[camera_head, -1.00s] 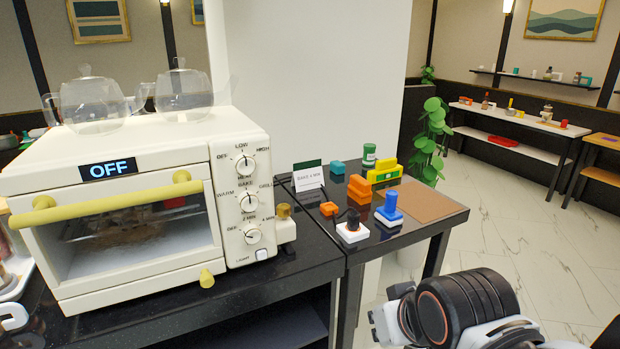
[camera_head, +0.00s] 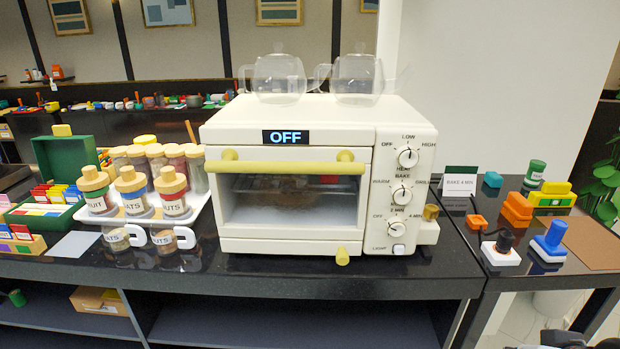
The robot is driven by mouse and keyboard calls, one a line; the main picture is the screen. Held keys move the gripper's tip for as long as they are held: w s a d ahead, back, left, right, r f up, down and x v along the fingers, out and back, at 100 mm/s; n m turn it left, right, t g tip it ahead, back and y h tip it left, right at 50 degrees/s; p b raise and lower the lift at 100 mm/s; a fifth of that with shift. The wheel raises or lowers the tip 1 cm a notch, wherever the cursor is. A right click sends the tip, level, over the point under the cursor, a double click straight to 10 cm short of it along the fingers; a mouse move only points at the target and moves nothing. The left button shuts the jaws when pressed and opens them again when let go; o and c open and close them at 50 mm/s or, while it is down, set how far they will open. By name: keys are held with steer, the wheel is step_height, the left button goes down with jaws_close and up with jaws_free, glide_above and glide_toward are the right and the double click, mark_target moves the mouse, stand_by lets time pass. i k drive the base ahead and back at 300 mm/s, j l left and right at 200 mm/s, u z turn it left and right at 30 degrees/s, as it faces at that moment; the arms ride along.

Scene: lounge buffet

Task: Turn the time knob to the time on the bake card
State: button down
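The white toaster oven (camera_head: 290,245) stands on the black counter, its door closed and its display (camera_head: 286,137) reading OFF. Its right panel has three knobs in a column. The top is the heat knob (camera_head: 408,157), the middle is the bake-mode knob (camera_head: 400,195), and the lowest is the time knob (camera_head: 397,229), marked OFF, 2 MIN and 4 MIN. The time knob's exact pointer direction is too small to tell. The bake card (camera_head: 460,184) stands right of the oven and reads BAKE 4 MIN. My gripper's fingers are not visible.
Two glass teapots (camera_head: 279,80) stand on the oven. A tray of labelled jars (camera_head: 131,190) and a green box (camera_head: 68,156) stand left. Small coloured blocks and a blue-handled stamp (camera_head: 551,238) crowd the right table. Open shelves (camera_head: 290,325) lie below the counter.

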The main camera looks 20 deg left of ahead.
mark_target(397, 226)
steer(key=k+j, duration=0.2)
steer(key=j, duration=0.15)
steer(key=k+j, duration=0.2)
steer(key=j, duration=0.2)
steer(key=k+j, duration=0.2)
steer(key=j, duration=0.15)
steer(key=i+z, duration=0.1)
steer(key=i, duration=0.35)
